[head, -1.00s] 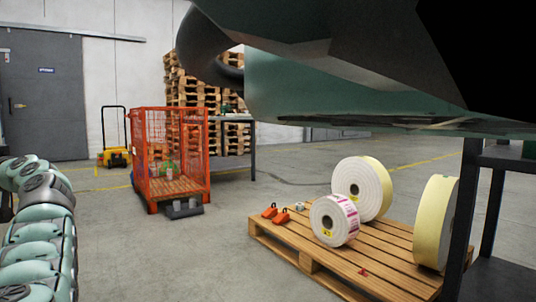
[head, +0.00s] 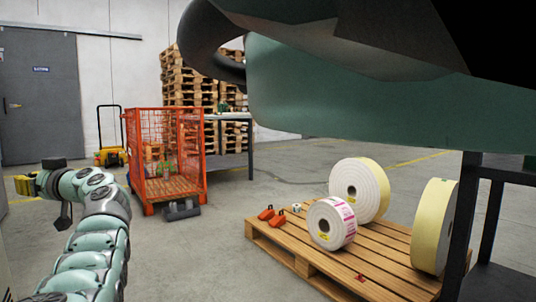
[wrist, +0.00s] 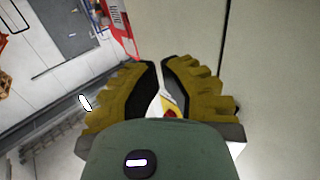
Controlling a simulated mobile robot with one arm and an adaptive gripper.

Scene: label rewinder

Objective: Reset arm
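My arm rises at the lower left of the head view and bends left at its wrist. My gripper (head: 20,185) shows there as a small yellow end at the left edge, apart from the things around it. In the wrist view its two yellow, ridged fingers (wrist: 163,68) are close together with a narrow gap. A pale strip and a small red and yellow patch (wrist: 169,112) show between them. I cannot tell whether these are a held thing, part of the gripper or background.
A wooden pallet (head: 285,251) holds label rolls (head: 332,223) and orange objects (head: 269,214). A large green body (head: 340,100) overhangs the upper right. Middle floor is clear.

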